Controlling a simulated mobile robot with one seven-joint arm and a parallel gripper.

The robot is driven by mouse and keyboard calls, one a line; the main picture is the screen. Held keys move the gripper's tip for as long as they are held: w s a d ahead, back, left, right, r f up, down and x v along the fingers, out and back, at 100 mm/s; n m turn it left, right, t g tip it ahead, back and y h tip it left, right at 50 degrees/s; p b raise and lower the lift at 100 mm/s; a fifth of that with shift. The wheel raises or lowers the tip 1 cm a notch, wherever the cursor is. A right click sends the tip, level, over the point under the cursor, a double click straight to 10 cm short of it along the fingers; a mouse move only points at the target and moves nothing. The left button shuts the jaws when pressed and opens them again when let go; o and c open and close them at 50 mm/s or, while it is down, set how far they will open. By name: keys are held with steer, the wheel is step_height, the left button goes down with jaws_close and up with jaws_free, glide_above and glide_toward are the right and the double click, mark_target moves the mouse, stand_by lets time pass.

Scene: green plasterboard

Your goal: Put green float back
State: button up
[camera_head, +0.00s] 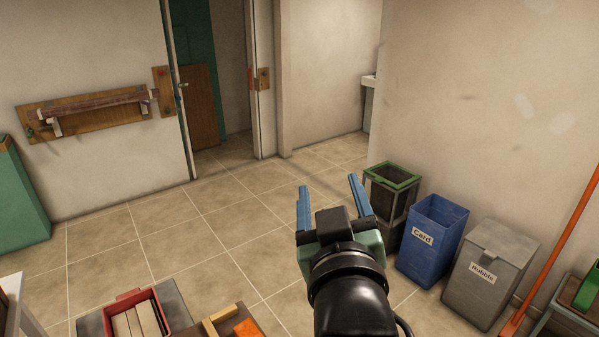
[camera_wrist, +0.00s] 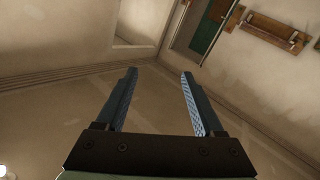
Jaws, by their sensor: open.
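My gripper (camera_head: 331,186) is open and empty, held up over the tiled floor in the middle of the head view. Its two blue fingers also show in the wrist view (camera_wrist: 159,76), with nothing between them. I cannot pick out a green float for certain. A green object (camera_head: 589,291) stands at the right edge of the head view on a grey-green stand, partly cut off; I cannot tell whether it is the float. A tool with a wooden handle and an orange part (camera_head: 246,328) is cut off at the bottom edge.
A blue bin marked Card (camera_head: 433,240), a grey bin marked Rubble (camera_head: 487,275) and a green-rimmed bin (camera_head: 392,177) line the right wall. A red crate (camera_head: 124,299) sits bottom left. A wooden wall rack (camera_head: 88,111) hangs left of the open doorway. The middle floor is clear.

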steer(key=s+a+r+m+t, duration=0.1)
steer(key=s+a+r+t, duration=0.1)
steer(key=s+r+t, duration=0.2)
steer(key=s+a+r+m+t, duration=0.2)
steer(key=s+r+t, duration=0.3)
steer(key=r, duration=1.6)
steer(key=s, duration=0.5)
steer(key=shift+f, duration=0.1)
